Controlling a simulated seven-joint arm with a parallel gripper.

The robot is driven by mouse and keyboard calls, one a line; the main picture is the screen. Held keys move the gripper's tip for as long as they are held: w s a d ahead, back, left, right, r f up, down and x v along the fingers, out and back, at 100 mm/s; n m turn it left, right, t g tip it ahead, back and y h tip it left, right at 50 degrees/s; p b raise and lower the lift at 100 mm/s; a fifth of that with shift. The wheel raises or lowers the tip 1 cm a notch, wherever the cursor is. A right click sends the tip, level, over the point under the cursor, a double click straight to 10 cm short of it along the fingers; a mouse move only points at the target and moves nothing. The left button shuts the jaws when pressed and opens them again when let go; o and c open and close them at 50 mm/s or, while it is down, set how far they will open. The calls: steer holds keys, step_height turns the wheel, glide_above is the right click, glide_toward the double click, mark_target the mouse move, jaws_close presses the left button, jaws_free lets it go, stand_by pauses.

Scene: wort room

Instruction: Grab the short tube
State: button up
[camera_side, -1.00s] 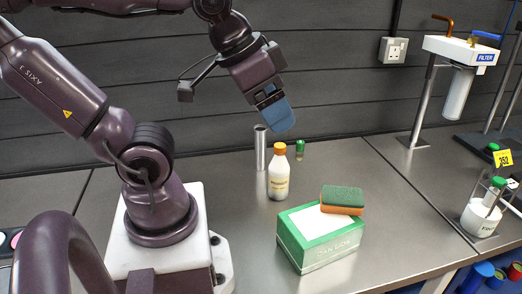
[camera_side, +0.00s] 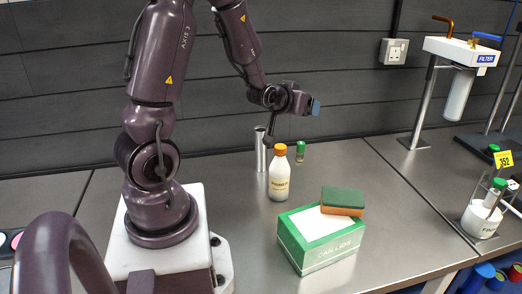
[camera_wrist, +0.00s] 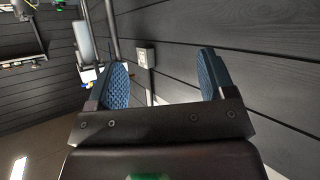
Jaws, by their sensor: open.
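A short tube with a green cap (camera_side: 300,152) stands upright on the steel bench near the back wall, behind and right of an orange-capped bottle. My gripper (camera_side: 315,107) is above it and slightly to the right, clear of it, with its blue pads pointing right. In the wrist view my gripper (camera_wrist: 160,78) has its two blue ridged pads wide apart with nothing between them. The short tube cannot be made out in the wrist view.
The orange-capped bottle (camera_side: 279,175) and a tall metal cylinder (camera_side: 260,150) stand close by on the left. A green-and-white box (camera_side: 318,238) with a sponge (camera_side: 342,201) on it is in front. The bench right of the tube is clear up to the filter stand (camera_side: 413,140).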

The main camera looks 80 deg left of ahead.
mark_target(258, 136)
steer(key=s+a+f+n+y, duration=0.1)
steer(key=s+a+f, duration=0.2)
steer(key=s+a+f+n+y, duration=0.1)
steer(key=s+a+f+y, duration=0.1)
steer(key=s+a, duration=0.1)
steer(key=s+a+f+y, duration=0.2)
steer(key=s+a+f, duration=0.1)
steer(key=shift+a+f+n+g, duration=0.3)
steer(key=shift+a+f+n, duration=0.05)
steer(key=shift+n, duration=0.05)
steer(key=s+d+f+m+t, duration=0.1)
steer(key=d+f, duration=0.1)
steer(key=s+d+f+m+t, duration=0.1)
steer(key=s+d+f, duration=0.1)
steer(key=shift+s+f+t, duration=0.2)
steer(key=shift+s+t, duration=0.1)
steer(key=shift+t, duration=0.1)
steer(key=x, duration=0.7)
steer(key=shift+w+a+r, duration=0.1)
steer(key=shift+w+r, duration=0.05)
steer(key=c, duration=1.3)
steer(key=shift+o, duration=0.2)
